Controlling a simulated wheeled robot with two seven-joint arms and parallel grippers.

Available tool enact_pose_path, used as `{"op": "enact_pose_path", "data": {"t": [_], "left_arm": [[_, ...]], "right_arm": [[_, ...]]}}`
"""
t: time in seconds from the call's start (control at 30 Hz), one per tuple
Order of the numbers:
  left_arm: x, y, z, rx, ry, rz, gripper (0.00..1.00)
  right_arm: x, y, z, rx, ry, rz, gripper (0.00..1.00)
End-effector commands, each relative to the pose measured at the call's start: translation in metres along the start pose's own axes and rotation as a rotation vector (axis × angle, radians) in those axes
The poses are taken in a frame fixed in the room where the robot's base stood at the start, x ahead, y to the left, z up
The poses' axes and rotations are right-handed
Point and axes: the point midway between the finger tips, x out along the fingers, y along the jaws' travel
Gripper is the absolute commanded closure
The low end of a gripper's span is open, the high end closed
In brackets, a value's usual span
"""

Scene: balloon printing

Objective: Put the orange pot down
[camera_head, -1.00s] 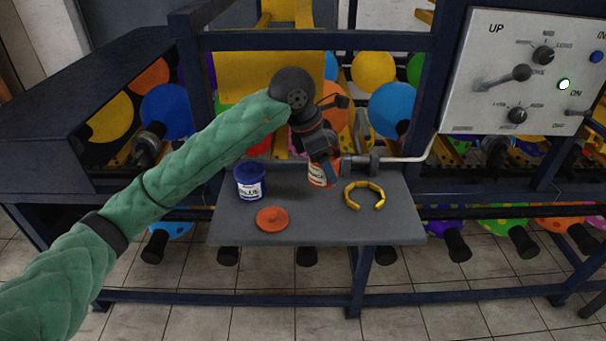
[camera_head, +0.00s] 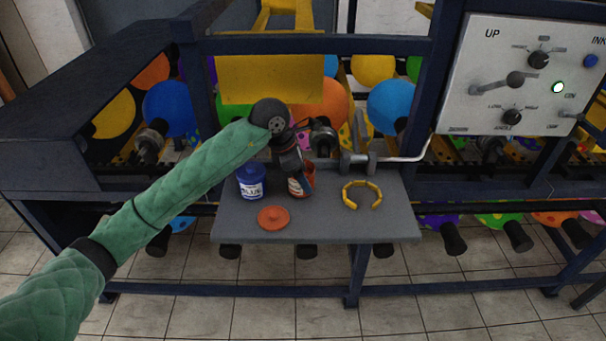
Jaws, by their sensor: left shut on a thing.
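The orange pot (camera_head: 295,187) has a pale label and is partly hidden behind my left gripper. It is at the grey shelf (camera_head: 338,228), close to the right of the blue pot; I cannot tell whether its base touches the shelf. My left gripper (camera_head: 301,177) is shut on the orange pot from above, with the arm coming in from the left. An orange lid (camera_head: 273,217) lies flat on the shelf in front of the two pots. My right gripper does not show.
The blue pot (camera_head: 250,182) stands on the shelf's left part. A yellow open ring (camera_head: 362,194) lies at the right, in front of a metal clamp (camera_head: 358,160). A control panel (camera_head: 520,75) is at the upper right. The shelf's front right is clear.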

Motion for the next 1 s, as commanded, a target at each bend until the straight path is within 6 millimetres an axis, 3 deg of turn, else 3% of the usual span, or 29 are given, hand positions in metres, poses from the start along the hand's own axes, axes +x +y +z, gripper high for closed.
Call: {"op": "enact_pose_path", "data": {"t": [0.23,0.7,0.73,0.8,1.0], "left_arm": [[0.010,0.000,-0.004,0.001,-0.001,0.001,0.65],[0.012,0.000,-0.005,0.001,-0.001,0.001,0.65],[0.012,0.000,-0.005,0.001,-0.001,0.000,0.30],[0.012,0.000,-0.005,0.001,-0.001,0.000,0.16],[0.012,0.000,-0.005,0.001,-0.001,0.000,0.14]], "right_arm": [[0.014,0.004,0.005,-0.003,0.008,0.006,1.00],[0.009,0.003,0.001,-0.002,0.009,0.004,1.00],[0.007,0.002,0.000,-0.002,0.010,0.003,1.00],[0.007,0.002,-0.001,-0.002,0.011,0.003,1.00],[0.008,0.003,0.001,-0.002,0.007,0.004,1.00]]}}
